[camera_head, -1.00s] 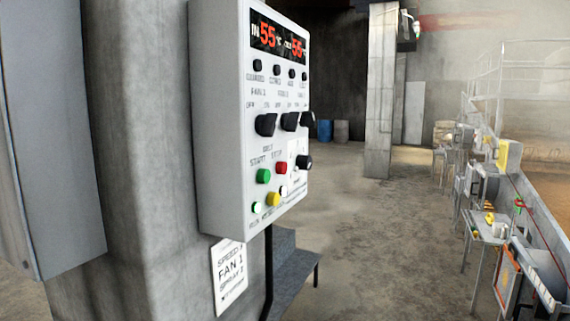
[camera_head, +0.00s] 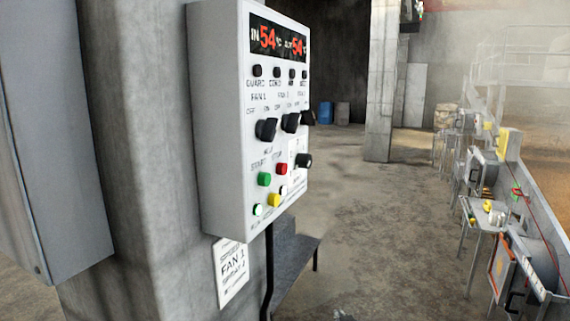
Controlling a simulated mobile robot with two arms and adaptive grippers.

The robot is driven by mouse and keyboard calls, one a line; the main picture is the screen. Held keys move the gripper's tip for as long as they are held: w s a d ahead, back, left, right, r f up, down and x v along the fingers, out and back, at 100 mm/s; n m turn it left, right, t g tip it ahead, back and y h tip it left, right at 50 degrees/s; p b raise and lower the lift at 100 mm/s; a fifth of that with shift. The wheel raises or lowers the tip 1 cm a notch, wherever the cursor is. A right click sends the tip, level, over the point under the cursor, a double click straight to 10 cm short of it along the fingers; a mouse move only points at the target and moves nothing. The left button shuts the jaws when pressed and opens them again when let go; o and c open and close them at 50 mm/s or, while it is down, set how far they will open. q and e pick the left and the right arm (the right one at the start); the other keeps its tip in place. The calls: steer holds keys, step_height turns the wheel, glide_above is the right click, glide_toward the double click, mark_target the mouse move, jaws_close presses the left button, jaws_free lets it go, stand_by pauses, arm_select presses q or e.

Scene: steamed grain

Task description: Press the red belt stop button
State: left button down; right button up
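The red belt stop button (camera_head: 281,169) sits on the front of a white control panel (camera_head: 222,120), right of the green start button (camera_head: 264,179). The panel is seen at an angle from its left side. The red button is uncovered and nothing touches it. Its label above reads roughly STOP, though blurred. I cannot make out either gripper for certain. A small grey shape (camera_head: 343,315) at the bottom edge is too cut off to identify.
Black knobs (camera_head: 266,129) stick out above the buttons, and another knob (camera_head: 304,160) is at the right. Yellow and white buttons are below. The panel hangs on a concrete pillar (camera_head: 150,160). A machine line (camera_head: 500,210) runs along the right; open floor (camera_head: 375,215) lies between.

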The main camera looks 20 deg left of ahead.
mark_target(282, 169)
arm_select(q)
steer(key=s+r+n+t+y+p, duration=0.1)
steer(key=r+n+y, duration=0.2)
steer(key=r, duration=1.7)
steer(key=s+a+r+n+t+y+p, duration=0.1)
steer(key=r+n+y, duration=0.3)
steer(key=r+n, duration=0.5)
step_height(282, 169, up, 11)
steer(key=shift+s+r+p, duration=0.1)
steer(key=shift+s+p, duration=0.2)
steer(key=shift+s, duration=0.2)
steer(key=shift+a, duration=0.2)
steer(key=a+p, duration=0.2)
steer(key=a, duration=0.6)
steer(key=shift+w+a+p, duration=0.2)
steer(key=shift+a+p, duration=0.15)
steer(key=shift+a, duration=0.05)
